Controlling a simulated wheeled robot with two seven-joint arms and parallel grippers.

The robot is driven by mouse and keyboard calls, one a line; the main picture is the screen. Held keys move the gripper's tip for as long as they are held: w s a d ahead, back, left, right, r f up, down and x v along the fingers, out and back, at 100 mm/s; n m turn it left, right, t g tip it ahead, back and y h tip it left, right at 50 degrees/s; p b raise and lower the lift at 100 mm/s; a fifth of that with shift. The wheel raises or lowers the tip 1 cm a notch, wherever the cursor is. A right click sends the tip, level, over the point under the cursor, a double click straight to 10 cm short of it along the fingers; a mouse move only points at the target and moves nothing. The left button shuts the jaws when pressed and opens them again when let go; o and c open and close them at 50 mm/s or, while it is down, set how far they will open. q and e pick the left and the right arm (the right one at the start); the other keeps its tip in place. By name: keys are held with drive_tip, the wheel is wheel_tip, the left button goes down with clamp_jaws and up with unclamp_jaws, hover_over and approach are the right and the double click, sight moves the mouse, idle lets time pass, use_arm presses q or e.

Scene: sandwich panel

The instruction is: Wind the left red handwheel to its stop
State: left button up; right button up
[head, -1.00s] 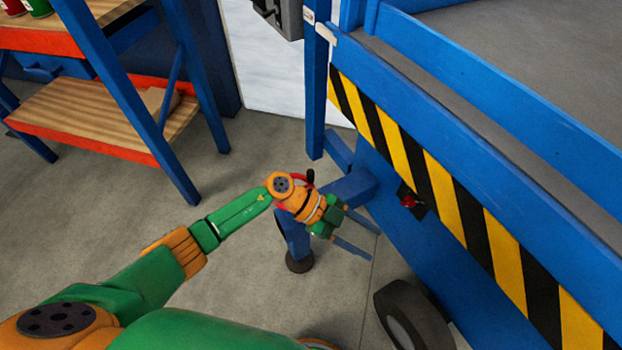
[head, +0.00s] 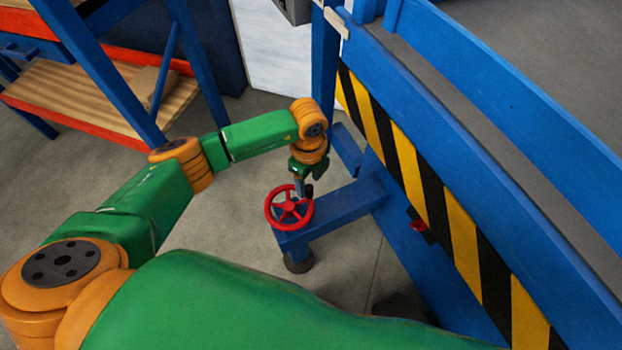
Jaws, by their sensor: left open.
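The red handwheel (head: 289,209) sits on top of a blue outrigger arm (head: 335,208) near the picture's middle, with its rim and spokes in view. A dark knob (head: 308,191) stands at the right side of its rim. My left gripper (head: 302,185) points down from above at the far right part of the rim, close to the knob. Its fingers are open and largely hidden by the wrist. I cannot tell whether they touch the wheel or the knob. My right gripper is not in view.
A blue machine side with a yellow and black striped band (head: 432,190) rises to the right. A small red part (head: 417,225) sits on it. A shelf with wooden boards (head: 90,92) stands at the upper left. Grey floor (head: 215,235) is clear left of the wheel.

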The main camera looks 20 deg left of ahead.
sight(309, 188)
use_arm(q)
wheel_tip(309, 188, down, 3)
drive_tip(key=shift+s+r, duration=0.1)
drive_tip(key=shift+r, duration=0.05)
drive_tip(key=shift+f, duration=0.3)
clamp_jaws()
